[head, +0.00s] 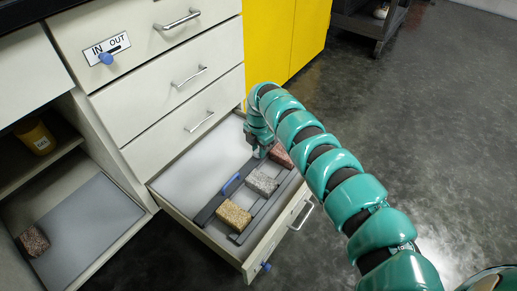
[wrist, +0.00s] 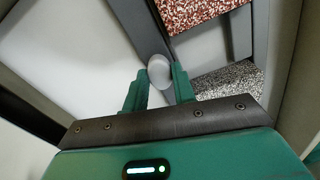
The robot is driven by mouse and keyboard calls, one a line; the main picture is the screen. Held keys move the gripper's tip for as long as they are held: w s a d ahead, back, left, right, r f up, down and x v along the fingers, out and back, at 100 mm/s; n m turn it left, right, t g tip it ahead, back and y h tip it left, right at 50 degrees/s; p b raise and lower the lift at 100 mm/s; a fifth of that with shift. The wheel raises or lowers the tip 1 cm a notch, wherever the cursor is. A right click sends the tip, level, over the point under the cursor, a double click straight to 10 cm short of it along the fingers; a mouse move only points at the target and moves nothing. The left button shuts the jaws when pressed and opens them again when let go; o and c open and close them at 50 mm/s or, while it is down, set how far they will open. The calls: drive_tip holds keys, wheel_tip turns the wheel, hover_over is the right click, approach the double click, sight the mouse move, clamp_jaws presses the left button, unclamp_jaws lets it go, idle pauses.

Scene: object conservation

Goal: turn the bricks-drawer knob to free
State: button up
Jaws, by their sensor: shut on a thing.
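The bottom drawer (head: 185,172) is pulled open and holds a red speckled brick (head: 281,154), a grey one (head: 262,181) and a tan one (head: 234,216) beside a dark bar (head: 208,208). My gripper (wrist: 158,92) reaches down into the drawer at the far end of this bar. Its fingers are shut on a round grey knob (wrist: 159,70) by the bar. In the head view my arm and gripper hide this knob. A blue lever (head: 231,184) sits on the bar. A separate blue knob (head: 266,266) is on the drawer front. I cannot tell which way the grey knob is turned.
The drawer's handle (head: 301,215) sticks out at the front. An IN/OUT plate (head: 107,49) with a blue knob is on the top drawer. An open compartment at left holds a brick (head: 33,241) and a yellow container (head: 36,137). The floor at right (head: 430,120) is clear.

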sight(258, 151)
drive_tip(key=shift+n, duration=1.2)
drive_tip(key=o, duration=1)
wheel_tip(258, 151, up, 17)
drive_tip(key=p, duration=0.7)
drive_tip(key=shift+r+p, duration=0.2)
drive_tip(key=shift+p, duration=0.2)
